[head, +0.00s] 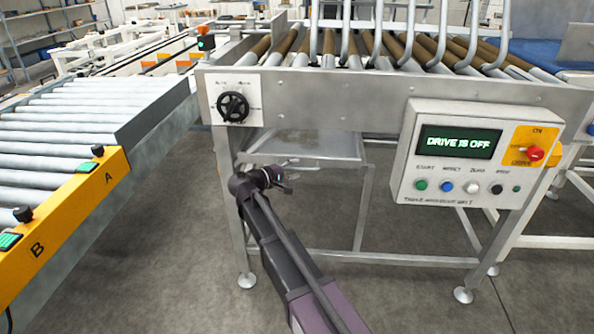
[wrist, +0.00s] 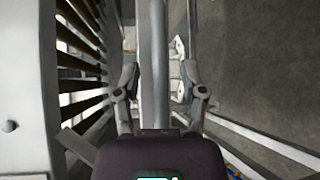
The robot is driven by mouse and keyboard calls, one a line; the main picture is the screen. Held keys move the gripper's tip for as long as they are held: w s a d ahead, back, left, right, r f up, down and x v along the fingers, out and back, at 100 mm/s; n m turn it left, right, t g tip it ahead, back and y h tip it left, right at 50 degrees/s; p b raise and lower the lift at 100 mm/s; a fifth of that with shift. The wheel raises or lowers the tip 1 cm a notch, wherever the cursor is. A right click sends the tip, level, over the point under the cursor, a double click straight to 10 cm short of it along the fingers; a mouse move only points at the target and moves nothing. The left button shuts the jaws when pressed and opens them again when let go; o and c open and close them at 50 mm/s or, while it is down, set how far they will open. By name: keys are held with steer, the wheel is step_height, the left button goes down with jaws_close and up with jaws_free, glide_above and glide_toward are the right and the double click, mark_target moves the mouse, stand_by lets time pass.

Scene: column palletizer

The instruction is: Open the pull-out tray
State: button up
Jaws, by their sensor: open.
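The pull-out tray (head: 318,147) is a flat grey metal shelf under the roller table, left of the control box. A thin bar shows near its front edge, beside my gripper (head: 283,178). My gripper is at the tray's front left, by the table's left leg. In the wrist view my gripper (wrist: 158,75) has its two fingers spread apart. A long pale grey bar (wrist: 152,60) runs up the picture between them, with gaps visible on both sides. I cannot tell whether this bar is the tray's handle or part of the frame.
The control box (head: 480,155) reads "DRIVE IS OFF". A black handwheel (head: 233,106) sits above my gripper on the roller table's frame (head: 330,98). A roller conveyor (head: 150,115) with yellow end panels stands at left. The floor in front is mostly clear.

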steer(key=shift+w+d, duration=0.4)
steer(key=shift+d, duration=0.05)
jaws_close()
steer(key=shift+s+f, duration=0.1)
steer(key=shift+s, duration=0.05)
